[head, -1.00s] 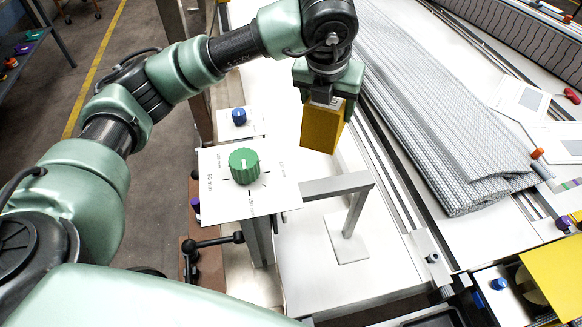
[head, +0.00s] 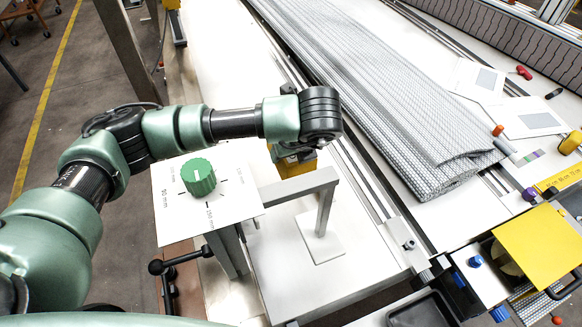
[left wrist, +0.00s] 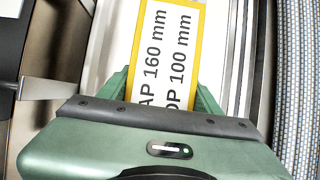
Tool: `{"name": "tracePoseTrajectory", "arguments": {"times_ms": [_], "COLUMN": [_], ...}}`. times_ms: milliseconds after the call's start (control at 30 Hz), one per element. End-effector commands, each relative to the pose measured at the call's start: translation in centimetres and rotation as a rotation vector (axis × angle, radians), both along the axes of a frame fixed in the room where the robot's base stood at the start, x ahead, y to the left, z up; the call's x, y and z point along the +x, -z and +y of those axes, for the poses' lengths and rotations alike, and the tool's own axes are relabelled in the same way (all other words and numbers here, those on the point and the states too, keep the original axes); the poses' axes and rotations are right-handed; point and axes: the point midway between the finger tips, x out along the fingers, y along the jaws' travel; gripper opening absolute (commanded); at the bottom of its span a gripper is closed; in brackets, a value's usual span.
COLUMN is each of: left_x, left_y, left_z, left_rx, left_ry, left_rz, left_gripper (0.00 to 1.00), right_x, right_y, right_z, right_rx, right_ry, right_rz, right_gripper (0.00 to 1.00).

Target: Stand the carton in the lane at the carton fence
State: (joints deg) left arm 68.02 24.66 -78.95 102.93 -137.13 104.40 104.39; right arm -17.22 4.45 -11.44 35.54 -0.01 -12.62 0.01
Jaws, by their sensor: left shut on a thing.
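The yellow carton (head: 296,172) is mostly hidden in the head view by my wrist and the grey metal bar. In the left wrist view the carton (left wrist: 188,40) shows a white label with "160 mm" and "100 mm" lettering and yellow edges. My left gripper (left wrist: 162,92) is shut on it, with a green finger on each side. In the head view this gripper (head: 293,152) is just behind the grey bar (head: 300,190), which looks like the carton fence. The white lane surface (head: 350,215) lies beside the belt. I cannot tell whether the carton touches it. My right gripper is not in view.
A green dial (head: 198,177) sits on a white marked plate (head: 165,215) left of the bar. A grey textured belt (head: 390,110) runs along the right behind metal rails. A yellow-lidded box (head: 540,245) stands at front right.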

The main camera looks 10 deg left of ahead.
Motion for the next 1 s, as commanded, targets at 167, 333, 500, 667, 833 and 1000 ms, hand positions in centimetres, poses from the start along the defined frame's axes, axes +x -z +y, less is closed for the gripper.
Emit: {"name": "tracePoseTrajectory", "arguments": {"times_ms": [167, 333, 500, 667, 833, 1000], "left_x": [0.0, 0.0, 0.0, 0.0, 0.0, 0.0], "left_y": [2.5, 3.6, 6.1, 7.3, 7.2, 7.5], "left_z": [0.0, 0.0, 0.0, 0.0, 0.0, 0.0], "left_rx": [0.0, 0.0, 0.001, -0.001, -0.001, -0.001], "left_ry": [-0.001, 0.0, 0.0, 0.0, 0.001, 0.0], "left_rz": [0.001, 0.0, 0.002, -0.001, -0.001, 0.0], "left_gripper": [0.23, 0.23, 0.23, 0.23, 0.23, 0.72], "right_x": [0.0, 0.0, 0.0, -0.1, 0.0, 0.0], "right_y": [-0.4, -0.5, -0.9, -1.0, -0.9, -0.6], "right_z": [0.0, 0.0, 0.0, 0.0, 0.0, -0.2], "right_rx": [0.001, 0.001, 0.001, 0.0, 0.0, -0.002], "right_ry": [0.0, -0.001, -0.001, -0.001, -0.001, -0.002], "right_rz": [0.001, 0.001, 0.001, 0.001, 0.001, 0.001], "right_gripper": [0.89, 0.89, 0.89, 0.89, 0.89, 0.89]}}
